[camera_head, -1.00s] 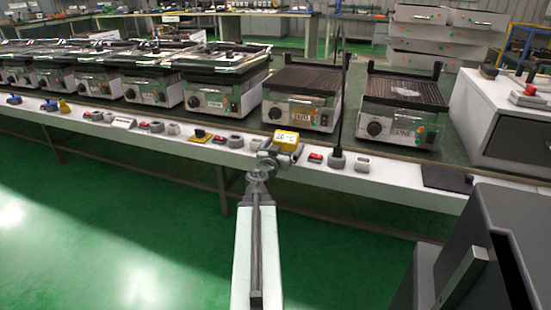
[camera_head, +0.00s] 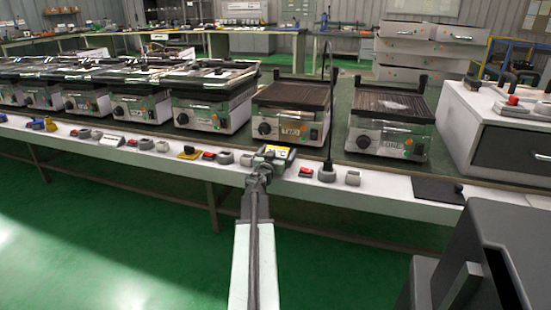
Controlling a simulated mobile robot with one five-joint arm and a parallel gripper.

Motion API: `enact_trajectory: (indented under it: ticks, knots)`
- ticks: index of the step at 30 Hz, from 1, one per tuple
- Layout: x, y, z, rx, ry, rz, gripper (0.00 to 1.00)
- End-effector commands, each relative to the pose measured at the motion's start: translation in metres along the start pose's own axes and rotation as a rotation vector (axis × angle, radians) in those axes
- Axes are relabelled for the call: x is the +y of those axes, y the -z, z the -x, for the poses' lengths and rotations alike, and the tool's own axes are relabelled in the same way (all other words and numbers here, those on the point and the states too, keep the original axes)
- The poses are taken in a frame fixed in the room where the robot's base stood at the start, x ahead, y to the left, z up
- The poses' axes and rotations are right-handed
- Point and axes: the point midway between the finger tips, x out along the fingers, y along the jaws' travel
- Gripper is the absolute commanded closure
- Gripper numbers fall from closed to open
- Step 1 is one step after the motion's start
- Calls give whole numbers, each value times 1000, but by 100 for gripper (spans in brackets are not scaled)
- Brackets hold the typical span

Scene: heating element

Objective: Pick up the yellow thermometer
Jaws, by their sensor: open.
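The yellow thermometer (camera_head: 279,151) sits at the front of the long bench, before the heating unit marked TWO. Only part of its yellow top and pale display shows; the rest is hidden by my gripper. My gripper (camera_head: 270,158) is open at the end of my outstretched arm. It is right at the thermometer, with the grey jaws overlapping it in the picture. I cannot tell whether the jaws touch it.
A red switch (camera_head: 306,172) and a grey knob (camera_head: 327,173) with a tall dark rod are close on the right. Heating unit TWO (camera_head: 290,118) stands behind. Green floor is clear in front.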

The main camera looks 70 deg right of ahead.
Motion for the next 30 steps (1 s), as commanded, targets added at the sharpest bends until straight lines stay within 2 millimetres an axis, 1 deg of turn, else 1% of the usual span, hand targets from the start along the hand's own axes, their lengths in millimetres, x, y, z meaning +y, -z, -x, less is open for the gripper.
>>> enact_trajectory:
  ticks: [1,2,3,5,6,8,9,16,20,23,30]
  knots:
    - [0,0,1,0,0,0,0]
    - [0,0,1,0,0,0,3]
    - [0,0,1,0,0,0,14]
    - [0,0,1,0,0,0,31]
    - [0,0,1,0,0,0,42]
    - [0,0,1,0,0,0,58]
    - [0,0,1,0,0,0,64]
    - [-1,2,1,0,1,0,64]
    - [-1,13,1,0,1,0,64]
    - [-1,30,1,0,1,0,64]
    - [-1,82,1,1,1,0,64]
